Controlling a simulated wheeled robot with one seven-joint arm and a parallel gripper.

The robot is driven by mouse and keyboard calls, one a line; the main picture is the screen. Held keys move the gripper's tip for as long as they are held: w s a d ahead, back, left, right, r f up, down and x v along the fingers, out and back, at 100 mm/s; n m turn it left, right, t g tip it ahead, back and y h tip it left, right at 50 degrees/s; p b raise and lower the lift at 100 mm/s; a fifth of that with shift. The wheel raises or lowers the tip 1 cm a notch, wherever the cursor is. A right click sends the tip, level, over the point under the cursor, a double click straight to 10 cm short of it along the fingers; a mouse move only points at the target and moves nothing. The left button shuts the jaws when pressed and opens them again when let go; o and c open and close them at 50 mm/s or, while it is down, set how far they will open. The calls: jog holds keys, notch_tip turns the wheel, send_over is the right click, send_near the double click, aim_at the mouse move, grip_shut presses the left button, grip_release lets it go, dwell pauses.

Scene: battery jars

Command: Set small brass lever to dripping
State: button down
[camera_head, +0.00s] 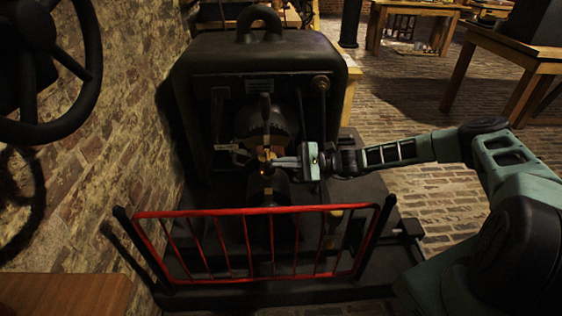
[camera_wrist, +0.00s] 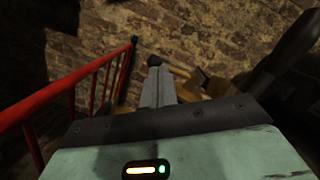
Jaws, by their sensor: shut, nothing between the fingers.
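A small brass piece (camera_head: 265,154), which looks like the lever, sits at the front middle of the dark machine (camera_head: 205,110). My gripper (camera_head: 274,162) reaches in from the right, its closed fingertips at or very near this brass piece. I cannot tell whether they touch. In the wrist view my gripper (camera_wrist: 156,66) shows its two fingers together with nothing between them. The lever's exact setting is too small and dark to read.
A red railing (camera_head: 250,210) stands in front of the machine, below my arm; it also shows at left in the wrist view (camera_wrist: 60,90). A brick wall (camera_head: 130,120) and a dark handwheel (camera_head: 90,60) are on the left. Brick floor (camera_head: 440,190) lies open to the right.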

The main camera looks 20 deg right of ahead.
jog(key=shift+r, duration=0.2)
jog(key=r+m+t+p, duration=0.1)
jog(key=m+p, duration=0.2)
jog(key=m, duration=0.2)
jog(key=w+r+m+t+p, duration=0.1)
jog(key=r+m+p, duration=0.1)
jog(key=m, duration=0.4)
jog(key=w+r+m+t+h+p, duration=0.1)
jog(key=m+t+p, duration=0.1)
jog(key=m+p, duration=0.2)
jog(key=shift+w+d+r+m+p, duration=0.1)
jog(key=shift+d+r+m+p, duration=0.1)
jog(key=shift+m, duration=0.35)
jog(key=shift+w+d+r+m+p, duration=0.1)
jog(key=shift+d+m, duration=0.1)
jog(key=shift+m, duration=0.35)
jog(key=s+f+b+v, duration=0.1)
jog(key=f+b+v, duration=0.1)
jog(key=v, duration=1.1)
jog(key=shift+a+f, duration=0.2)
jog(key=shift+a, duration=0.2)
jog(key=shift+w, duration=0.1)
